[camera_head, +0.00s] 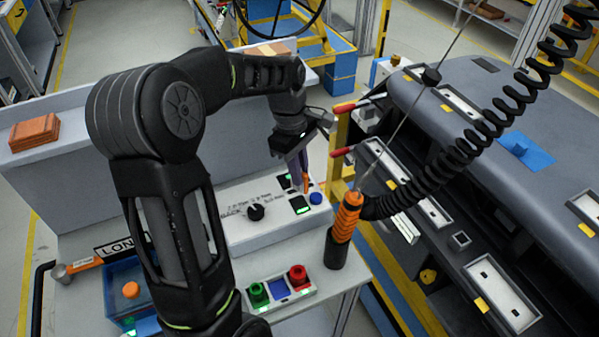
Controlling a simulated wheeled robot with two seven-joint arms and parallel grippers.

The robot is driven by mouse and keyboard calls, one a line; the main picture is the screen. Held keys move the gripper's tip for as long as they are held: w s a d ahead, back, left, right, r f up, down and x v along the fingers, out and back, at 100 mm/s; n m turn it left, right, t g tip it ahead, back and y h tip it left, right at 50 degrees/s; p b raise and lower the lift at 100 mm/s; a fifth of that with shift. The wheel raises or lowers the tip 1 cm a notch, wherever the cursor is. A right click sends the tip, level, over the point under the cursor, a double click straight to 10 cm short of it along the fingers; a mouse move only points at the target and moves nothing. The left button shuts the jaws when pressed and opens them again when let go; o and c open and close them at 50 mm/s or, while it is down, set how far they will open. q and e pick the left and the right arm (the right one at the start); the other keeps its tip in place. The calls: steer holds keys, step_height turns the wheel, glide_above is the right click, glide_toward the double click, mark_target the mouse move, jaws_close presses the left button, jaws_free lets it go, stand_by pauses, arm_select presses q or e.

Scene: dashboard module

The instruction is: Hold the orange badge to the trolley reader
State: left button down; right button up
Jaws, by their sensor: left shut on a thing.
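My left gripper (299,165) reaches over the white control box and points down, shut on the orange badge (306,183). The badge shows only as a thin, nearly edge-on orange strip; the fingers hide part of it. It is just above or against the back right of the box, close to a dark pad with a green light (300,205), which looks like the reader. I cannot tell whether badge and pad touch. A second dark pad (284,181) sits just behind, partly hidden by the gripper. My right gripper is not in view.
The control box (262,232) also has a black knob (255,212) and a blue button (316,198). An orange-handled tool (347,215) stands in a black holder, with a coiled cable. Green and red knobs (298,276) sit in front. The grey dashboard (480,120) fills the right side.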

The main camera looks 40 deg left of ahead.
arm_select(q)
steer(key=shift+r, duration=1)
